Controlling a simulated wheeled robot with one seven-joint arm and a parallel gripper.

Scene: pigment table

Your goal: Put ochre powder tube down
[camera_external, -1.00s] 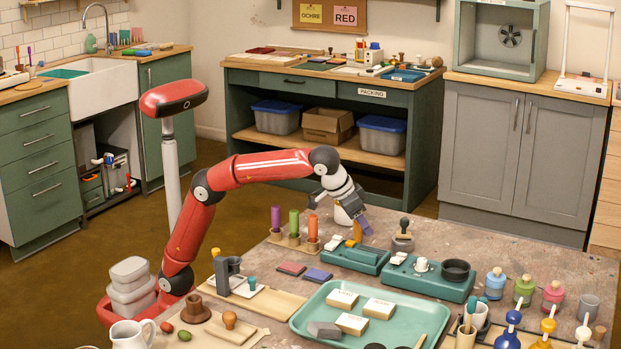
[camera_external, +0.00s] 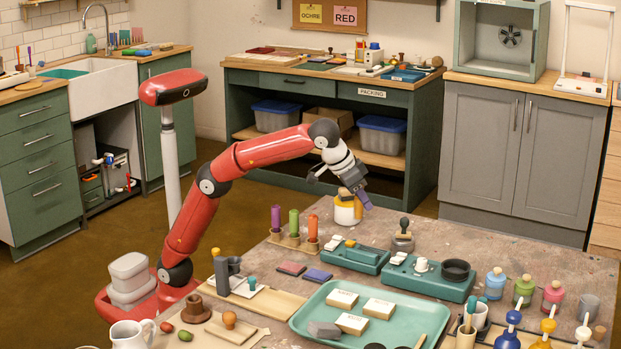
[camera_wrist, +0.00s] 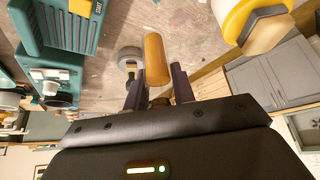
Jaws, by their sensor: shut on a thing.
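My gripper (camera_external: 362,198) is above the far edge of the paint-stained table. In the wrist view my gripper (camera_wrist: 158,84) is shut on the ochre powder tube (camera_wrist: 156,55), a plain yellow-brown cylinder that sticks out beyond the two dark fingers. In the external view the tube is hard to tell apart from the gripper and the jar behind it. A wooden rack (camera_external: 290,241) stands on the table to the left of the gripper with a purple tube (camera_external: 276,217), a green tube (camera_external: 294,222) and an orange tube (camera_external: 313,229) upright in it.
A white jar with a yellow band (camera_external: 344,215) stands close behind the gripper; the jar also shows in the wrist view (camera_wrist: 232,14).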

